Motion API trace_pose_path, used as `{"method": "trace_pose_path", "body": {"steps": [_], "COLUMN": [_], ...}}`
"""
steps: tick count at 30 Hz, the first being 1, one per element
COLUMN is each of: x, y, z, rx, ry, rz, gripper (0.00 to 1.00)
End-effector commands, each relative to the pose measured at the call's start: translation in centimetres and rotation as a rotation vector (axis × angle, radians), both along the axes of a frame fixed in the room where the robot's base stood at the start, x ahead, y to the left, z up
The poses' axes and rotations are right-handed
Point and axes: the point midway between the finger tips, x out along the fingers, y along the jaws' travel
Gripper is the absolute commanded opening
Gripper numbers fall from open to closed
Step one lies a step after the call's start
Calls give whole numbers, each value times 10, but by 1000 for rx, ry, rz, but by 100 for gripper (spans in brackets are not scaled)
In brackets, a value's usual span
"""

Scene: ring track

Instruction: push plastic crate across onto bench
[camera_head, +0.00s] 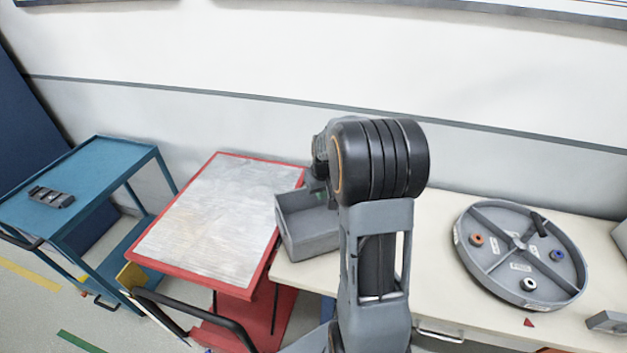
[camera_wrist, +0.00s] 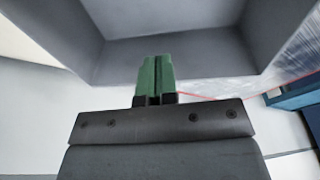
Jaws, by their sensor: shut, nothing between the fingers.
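The grey plastic crate (camera_head: 308,238) is open-topped and looks empty in its visible part. It stands at the left end of the beige bench (camera_head: 440,235), close beside the red-rimmed metal-topped cart (camera_head: 205,220). I cannot tell whether its left side overlaps the cart's edge. My gripper (camera_head: 320,197) is mostly hidden behind my arm, at the crate's far side. In the wrist view, my gripper (camera_wrist: 155,80) has its green fingertips shut together and empty, in front of the crate's grey walls (camera_wrist: 190,50). Whether they touch the crate is not clear.
A round grey divided tray (camera_head: 520,255) with small coloured rings lies on the right of the bench. A blue cart (camera_head: 95,170) with a dark block (camera_head: 50,197) stands at the left. The metal cart top is clear. My arm hides part of the bench.

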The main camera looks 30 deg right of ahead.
Motion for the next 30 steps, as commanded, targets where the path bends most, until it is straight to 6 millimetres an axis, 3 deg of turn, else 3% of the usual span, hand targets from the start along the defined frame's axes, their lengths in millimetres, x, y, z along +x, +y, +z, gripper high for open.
{"method": "trace_pose_path", "body": {"steps": [6, 11, 16, 30], "x": [39, 60, 58, 56], "y": [-5, -8, -8, -7], "z": [2, 2, -14, -19], "rx": [1, 1, 0, 3], "ry": [1, 1, 0, 8], "rz": [1, 1, 0, 0], "gripper": [0, 0, 0, 0]}}
